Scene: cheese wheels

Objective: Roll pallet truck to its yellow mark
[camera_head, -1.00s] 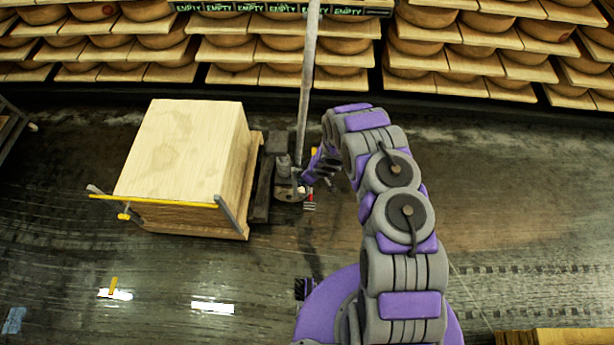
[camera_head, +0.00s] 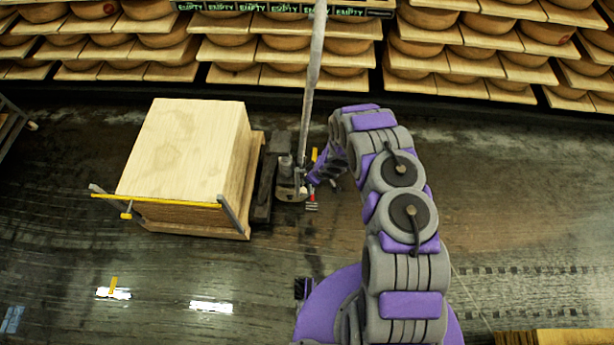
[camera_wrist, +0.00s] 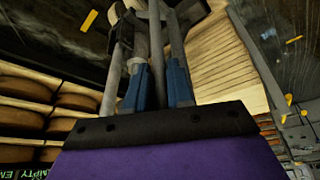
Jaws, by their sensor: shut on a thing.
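The pallet truck (camera_head: 287,185) stands left of my arm, its dark body low on the floor. It carries a large pale wooden crate (camera_head: 180,150) on a wooden pallet. A long grey handle pole (camera_head: 311,75) rises from the truck. My gripper (camera_head: 318,178) is at the lower part of the pole. In the wrist view, the blue fingers of my gripper (camera_wrist: 164,85) are shut around grey handle bars (camera_wrist: 158,35). A short yellow floor mark (camera_head: 114,284) lies at lower left; another yellow strip (camera_head: 315,155) shows behind my gripper. I cannot tell which belongs to the truck.
A yellow bar (camera_head: 155,200) with grey posts crosses close in front of the crate. Shelves of cheese wheels (camera_head: 345,45) line the back. A dark rack (camera_head: 10,120) stands at far left. Wooden boards (camera_head: 555,337) lie at lower right. Wet floor right of my arm is clear.

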